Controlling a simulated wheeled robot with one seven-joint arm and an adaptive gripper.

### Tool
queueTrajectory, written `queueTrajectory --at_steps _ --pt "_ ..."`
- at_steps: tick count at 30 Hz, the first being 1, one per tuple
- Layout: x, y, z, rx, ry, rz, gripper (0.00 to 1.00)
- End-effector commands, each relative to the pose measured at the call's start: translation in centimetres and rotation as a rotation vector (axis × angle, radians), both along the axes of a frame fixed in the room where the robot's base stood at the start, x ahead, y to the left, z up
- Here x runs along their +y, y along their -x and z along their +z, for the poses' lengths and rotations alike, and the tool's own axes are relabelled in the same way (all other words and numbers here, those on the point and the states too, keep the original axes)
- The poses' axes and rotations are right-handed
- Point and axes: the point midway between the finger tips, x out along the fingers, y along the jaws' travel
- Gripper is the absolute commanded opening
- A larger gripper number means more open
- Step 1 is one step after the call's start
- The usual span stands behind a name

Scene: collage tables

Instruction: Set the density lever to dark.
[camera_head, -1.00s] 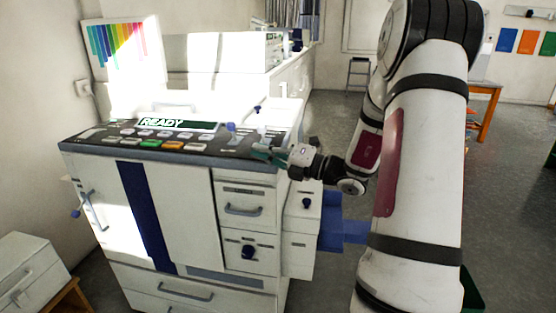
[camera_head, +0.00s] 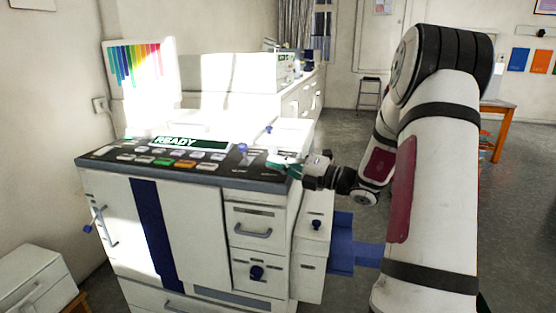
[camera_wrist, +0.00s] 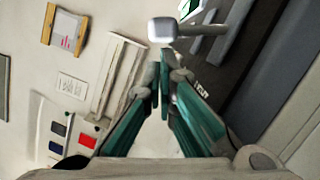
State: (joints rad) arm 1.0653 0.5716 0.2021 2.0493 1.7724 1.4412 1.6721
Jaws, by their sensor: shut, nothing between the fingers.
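The density lever appears in the wrist view as a pale grey square knob (camera_wrist: 162,30) on a stem running right over the dark control panel. A small blue-grey knob (camera_head: 242,147) on the panel's right part in the head view seems to be the same lever. My gripper (camera_wrist: 160,62) is shut and empty, its teal fingertips just below the knob in the wrist view; I cannot tell whether they touch it. In the head view my gripper (camera_head: 272,164) is over the panel's right end. Lettering beside the lever is too blurred to read, so its setting is unclear.
The white machine (camera_head: 190,235) carries the dark control panel (camera_head: 110,158), with coloured buttons and a lit READY display (camera_head: 188,143). A blue tray (camera_head: 342,240) sticks out at its right side. A white box (camera_head: 30,280) stands at lower left. Open floor lies behind my arm.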

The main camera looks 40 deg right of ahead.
Motion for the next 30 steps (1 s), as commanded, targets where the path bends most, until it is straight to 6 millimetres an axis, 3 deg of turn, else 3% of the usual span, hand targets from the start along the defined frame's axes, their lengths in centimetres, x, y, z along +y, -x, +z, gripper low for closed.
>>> queueTrajectory --at_steps 30 --pt "-0.53 -0.28 1.27 0.086 -0.113 0.000 0.00"
